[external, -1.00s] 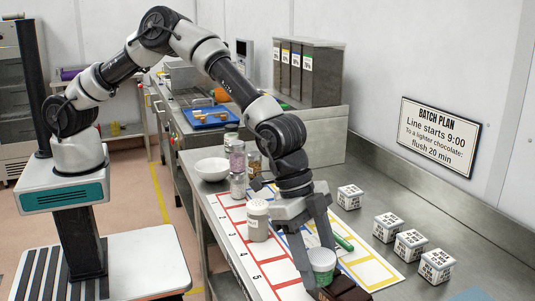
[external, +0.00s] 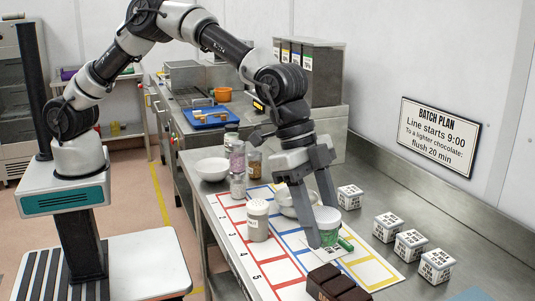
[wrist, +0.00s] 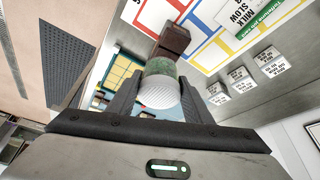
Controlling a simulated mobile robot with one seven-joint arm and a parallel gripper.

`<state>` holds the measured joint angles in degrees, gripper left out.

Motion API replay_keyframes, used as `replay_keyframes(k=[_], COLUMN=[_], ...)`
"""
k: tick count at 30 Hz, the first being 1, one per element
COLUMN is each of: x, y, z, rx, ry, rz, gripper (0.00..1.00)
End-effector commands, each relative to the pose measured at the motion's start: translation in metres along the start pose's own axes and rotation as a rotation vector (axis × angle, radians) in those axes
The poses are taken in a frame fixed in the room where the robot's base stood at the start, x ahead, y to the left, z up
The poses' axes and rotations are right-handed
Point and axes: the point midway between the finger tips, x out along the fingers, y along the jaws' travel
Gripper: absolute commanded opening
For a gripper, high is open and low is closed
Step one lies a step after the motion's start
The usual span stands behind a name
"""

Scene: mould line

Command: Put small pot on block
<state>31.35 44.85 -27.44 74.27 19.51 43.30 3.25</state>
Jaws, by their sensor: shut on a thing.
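The small pot (external: 327,226), green with a white lid, is held between the two fingers of my gripper (external: 323,222). In the wrist view the pot (wrist: 161,88) sits between the fingertips, its pale round lid facing the camera. A dark brown block (external: 336,284) lies at the near end of the marked mat, in front of and below the pot in the external view. The block (wrist: 173,40) also shows beyond the pot in the wrist view. The pot looks raised above the mat and apart from the block; its exact height is hard to tell.
A mat (external: 262,272) with coloured outlines covers the counter. A white-lidded shaker (external: 257,222) stands on it, left of my gripper.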

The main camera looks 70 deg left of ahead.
Motion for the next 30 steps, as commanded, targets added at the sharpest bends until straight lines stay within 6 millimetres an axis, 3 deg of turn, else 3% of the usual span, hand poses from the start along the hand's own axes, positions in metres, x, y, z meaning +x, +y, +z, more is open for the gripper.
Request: replay_keyframes(k=[5,13,25,30], x=[-0.003,0.040,0.080,0.083], y=[0.001,0.001,0.000,0.000], z=[-0.001,0.017,0.033,0.034], rx=[0.002,0.002,0.000,0.001], ry=[-0.001,-0.001,-0.001,0.002], rz=[0.001,0.001,0.001,0.000], gripper=[0.17,0.17,0.17,0.17])
